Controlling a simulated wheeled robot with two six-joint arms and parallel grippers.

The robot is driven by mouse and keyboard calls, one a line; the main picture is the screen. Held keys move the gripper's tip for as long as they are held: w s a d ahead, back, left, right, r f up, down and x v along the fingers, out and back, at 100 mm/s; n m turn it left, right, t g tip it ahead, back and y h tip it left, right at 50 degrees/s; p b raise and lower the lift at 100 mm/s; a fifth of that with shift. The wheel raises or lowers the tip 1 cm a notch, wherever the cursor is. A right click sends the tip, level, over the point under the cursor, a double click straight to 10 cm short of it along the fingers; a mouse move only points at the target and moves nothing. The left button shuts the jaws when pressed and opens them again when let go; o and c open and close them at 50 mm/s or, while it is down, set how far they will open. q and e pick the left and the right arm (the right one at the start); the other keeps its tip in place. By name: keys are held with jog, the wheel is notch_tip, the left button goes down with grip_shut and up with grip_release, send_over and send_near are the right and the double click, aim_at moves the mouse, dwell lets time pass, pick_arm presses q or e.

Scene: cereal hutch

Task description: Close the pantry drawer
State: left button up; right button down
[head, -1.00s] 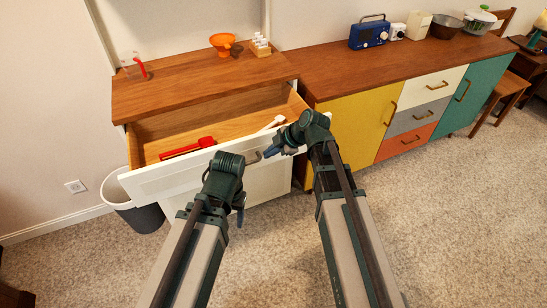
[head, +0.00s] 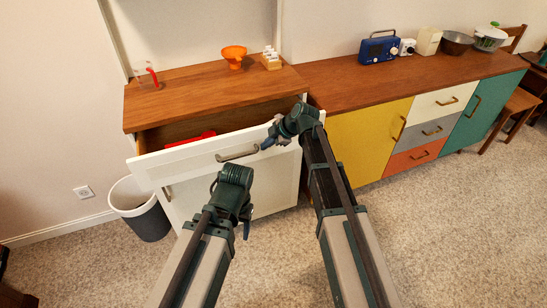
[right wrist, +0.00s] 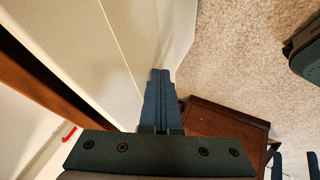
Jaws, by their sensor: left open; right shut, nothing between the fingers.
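The pantry drawer (head: 185,160) has a white front with a metal handle (head: 237,155). Part of a red utensil (head: 190,140) shows inside. My right gripper (head: 267,145) is shut and empty, its fingertips at the drawer front just right of the handle. In the right wrist view its closed fingers (right wrist: 158,97) lie close to the white front; contact is hard to tell. My left gripper (head: 232,190) is open and empty, below the handle in the picture, its fingers largely hidden.
A grey-white bin (head: 140,208) stands left of the cabinet. A clear cup with a red handle (head: 147,75), an orange bowl (head: 234,56) and a small rack (head: 271,60) stand on top. A coloured sideboard (head: 365,140) is at right. Carpet in front is clear.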

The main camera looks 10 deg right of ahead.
jog(key=w+a, duration=0.1)
jog(key=w, duration=0.3)
jog(key=w+a, duration=0.1)
jog(key=w, duration=0.4)
jog(key=w+a, duration=0.2)
jog(key=w, duration=0.2)
jog(key=shift+w, duration=0.45)
jog(key=shift+w+r, duration=0.1)
